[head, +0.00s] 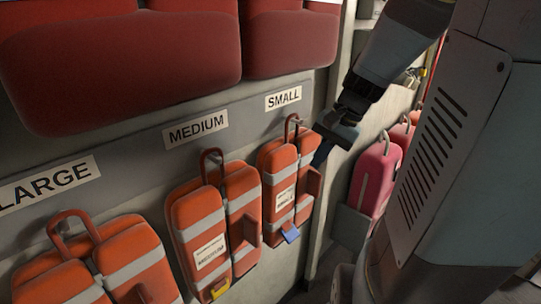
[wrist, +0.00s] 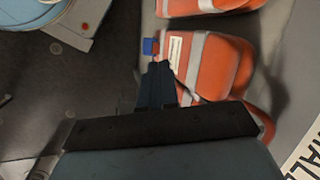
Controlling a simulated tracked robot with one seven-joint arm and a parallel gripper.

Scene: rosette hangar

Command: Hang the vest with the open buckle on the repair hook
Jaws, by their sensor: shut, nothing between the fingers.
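Three orange vests with silver bands hang on wall hooks in the head view: a large one (head: 130,252) at lower left, a medium one (head: 197,215) and a small one (head: 277,190). A yellow piece (head: 219,290) shows at the medium vest's bottom and a blue piece (head: 291,236) at the small vest's. I cannot tell which buckle is open. My gripper (head: 319,160) is shut and empty at the small vest's right side. In the wrist view, its fingertips (wrist: 158,66) are close to the small vest (wrist: 218,62) and its blue piece; contact is unclear. I cannot identify the repair hook.
Labels LARGE (head: 46,184), MEDIUM (head: 196,129) and SMALL (head: 283,98) mark the wall above the vests. Red padded seats (head: 120,65) overhang them. Pink items (head: 374,178) hang beyond a wall edge at right. A blue round object (wrist: 28,12) shows at the wrist view's upper left.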

